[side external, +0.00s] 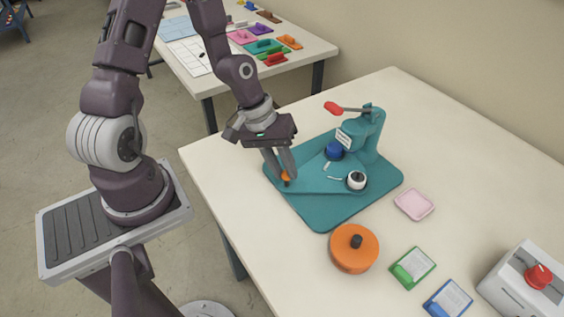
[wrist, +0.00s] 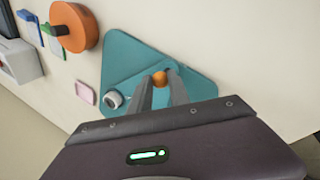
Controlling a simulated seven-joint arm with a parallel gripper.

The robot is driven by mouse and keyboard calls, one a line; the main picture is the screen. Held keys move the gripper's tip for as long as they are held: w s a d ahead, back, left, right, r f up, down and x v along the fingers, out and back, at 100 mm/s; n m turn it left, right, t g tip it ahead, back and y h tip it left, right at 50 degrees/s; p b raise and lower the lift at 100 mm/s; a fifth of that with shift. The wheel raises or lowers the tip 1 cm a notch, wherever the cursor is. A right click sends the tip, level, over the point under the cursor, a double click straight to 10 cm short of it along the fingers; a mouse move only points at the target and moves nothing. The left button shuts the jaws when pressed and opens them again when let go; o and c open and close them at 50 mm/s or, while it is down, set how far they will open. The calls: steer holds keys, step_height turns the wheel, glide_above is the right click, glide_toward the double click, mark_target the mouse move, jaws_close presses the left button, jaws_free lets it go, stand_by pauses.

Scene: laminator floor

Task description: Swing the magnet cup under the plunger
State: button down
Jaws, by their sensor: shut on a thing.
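A teal press stands on a teal base plate (side external: 325,212), with a red-tipped lever (side external: 335,107) on top and a labelled head (side external: 346,137) that overhangs the plate. A blue round cup (side external: 333,150) sits below the head. A white cup with a dark centre (side external: 356,181) sits nearer the camera, out from under the head; it also shows in the wrist view (wrist: 113,99). Which one is the magnet cup I cannot tell for sure. My gripper (side external: 285,178) is shut on a small orange knob (wrist: 159,77) at the left end of a teal swing arm. The fingers partly hide the knob.
A large orange disc with a black knob (side external: 354,249) lies in front of the base. A pink tray (side external: 414,204), green (side external: 413,267) and blue (side external: 448,300) cards and a white box with a red knob (side external: 530,285) lie to the right. The table's left side is clear.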

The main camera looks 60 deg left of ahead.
steer(key=shift+s+d+n+t+y, duration=0.2)
steer(key=shift+d+n+t+y, duration=0.15)
steer(key=shift+d+n, duration=1)
steer(key=shift+w+d+n+t+y, duration=0.1)
steer(key=shift+d+n+t+y, duration=0.2)
steer(key=shift+d+n, duration=0.8)
steer(key=shift+w+d+n+y, duration=0.3)
steer(key=shift+d+n+y, duration=0.4)
steer(key=shift+n, duration=0.65)
steer(key=shift+w+d+n+y, duration=0.15)
steer(key=shift+w+d+n, duration=0.15)
steer(key=shift+d+n, duration=0.3)
steer(key=shift+w+d+n+y, duration=0.1)
steer(key=shift+w+d+n, duration=0.25)
steer(key=shift+n, duration=0.35)
steer(key=shift+d, duration=0.15)
steer(key=c, duration=1.2)
jaws_free()
steer(key=shift+c, duration=0.2)
